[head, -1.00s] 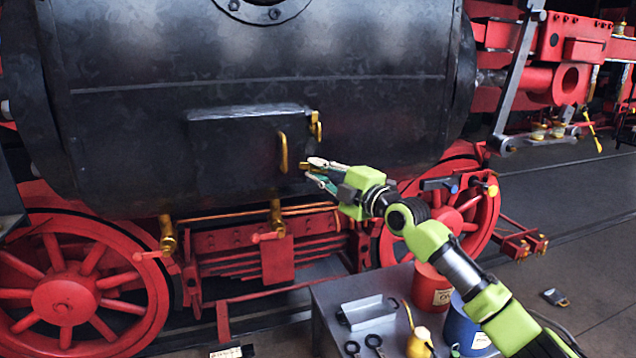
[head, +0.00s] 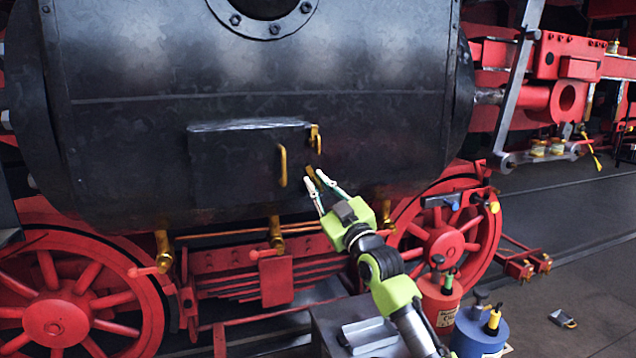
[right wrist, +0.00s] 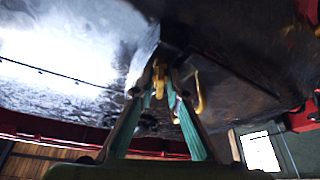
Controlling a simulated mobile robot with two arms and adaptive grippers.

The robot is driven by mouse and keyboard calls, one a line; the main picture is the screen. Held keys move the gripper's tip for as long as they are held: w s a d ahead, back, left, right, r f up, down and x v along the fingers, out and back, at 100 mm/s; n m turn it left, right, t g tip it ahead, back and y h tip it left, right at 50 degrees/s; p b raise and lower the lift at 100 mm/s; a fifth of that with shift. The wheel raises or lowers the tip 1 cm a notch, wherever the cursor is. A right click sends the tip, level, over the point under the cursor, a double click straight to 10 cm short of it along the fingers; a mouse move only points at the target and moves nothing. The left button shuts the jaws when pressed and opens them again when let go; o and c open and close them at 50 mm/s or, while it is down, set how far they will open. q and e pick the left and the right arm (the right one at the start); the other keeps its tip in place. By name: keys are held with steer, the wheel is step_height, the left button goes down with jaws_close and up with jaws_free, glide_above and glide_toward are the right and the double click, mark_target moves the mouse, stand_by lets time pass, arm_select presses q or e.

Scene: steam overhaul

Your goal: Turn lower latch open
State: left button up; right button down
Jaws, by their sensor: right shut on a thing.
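The lower latch (head: 311,175) is a small brass piece near the lower right corner of the hatch door (head: 235,165) on the black boiler. My right gripper (head: 317,183) reaches up to it from below right, its fingers shut on the latch and partly covering it. In the right wrist view, the brass latch (right wrist: 160,76) sits between the two green-lined fingers (right wrist: 158,92). The upper latch (head: 315,138) is just above, and the brass door handle (head: 283,165) stands to the left, apart from the fingers. The hatch door lies against the boiler. My left gripper is out of view.
Red wheels (head: 440,235) and brass pipe fittings (head: 277,232) lie below the boiler. A grey cart with a metal tray (head: 368,335), a red can (head: 440,298) and a blue can (head: 478,335) stand below my right arm.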

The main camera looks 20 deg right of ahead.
steer(key=m+h+p, duration=0.1)
steer(key=m+h, duration=0.1)
steer(key=m, duration=0.1)
steer(key=m+t+h+p, duration=0.1)
steer(key=m, duration=0.3)
steer(key=shift+h, duration=0.4)
steer(key=shift+m, duration=0.3)
steer(key=c, duration=2.2)
jaws_free()
steer(key=shift+c, duration=0.2)
